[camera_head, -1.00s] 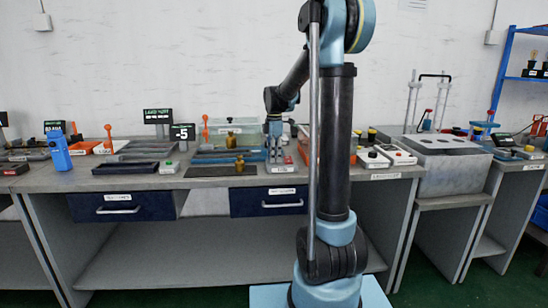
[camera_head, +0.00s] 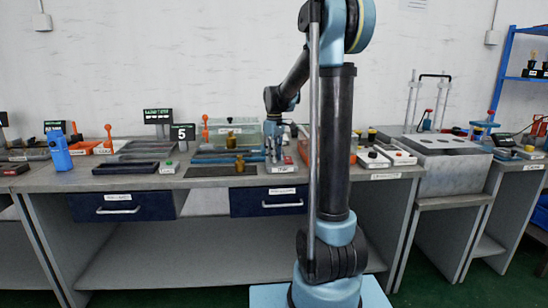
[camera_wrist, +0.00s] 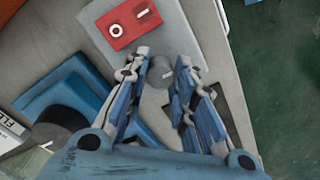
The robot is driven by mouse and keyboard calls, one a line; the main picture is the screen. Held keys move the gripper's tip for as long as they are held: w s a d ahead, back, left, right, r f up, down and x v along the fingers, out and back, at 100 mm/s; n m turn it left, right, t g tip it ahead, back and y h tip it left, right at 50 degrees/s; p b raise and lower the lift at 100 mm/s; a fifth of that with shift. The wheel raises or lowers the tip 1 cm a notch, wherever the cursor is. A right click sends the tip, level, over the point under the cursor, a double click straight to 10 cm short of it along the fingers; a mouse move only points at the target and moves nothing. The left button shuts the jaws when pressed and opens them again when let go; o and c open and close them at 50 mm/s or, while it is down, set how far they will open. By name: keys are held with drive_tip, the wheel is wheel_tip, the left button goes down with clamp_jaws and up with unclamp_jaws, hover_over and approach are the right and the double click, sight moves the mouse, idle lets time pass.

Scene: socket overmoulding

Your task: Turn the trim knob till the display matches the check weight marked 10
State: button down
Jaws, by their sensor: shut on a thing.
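In the wrist view my gripper (camera_wrist: 160,66) has its two blue fingers either side of a grey round trim knob (camera_wrist: 157,74), shut on it. The knob sits on a grey panel, with a white line by its right side. The black display (camera_head: 182,132) at the back reads 5. One brass weight (camera_head: 240,165) stands on the bench left of my gripper, and another brass weight (camera_head: 231,140) is behind it. No marking on either is legible.
A red block (camera_wrist: 130,22) with a white ring and a white mark is on the same panel, close to my fingers. A dark mat (camera_head: 207,172) lies left of the gripper.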

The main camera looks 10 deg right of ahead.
drive_tip(key=m, duration=0.6)
drive_tip(key=shift+w, duration=0.15)
idle(0.4)
drive_tip(key=c, duration=1.3)
unclamp_jaws()
wheel_tip(320, 180, up, 12)
drive_tip(key=shift+f, duration=0.1)
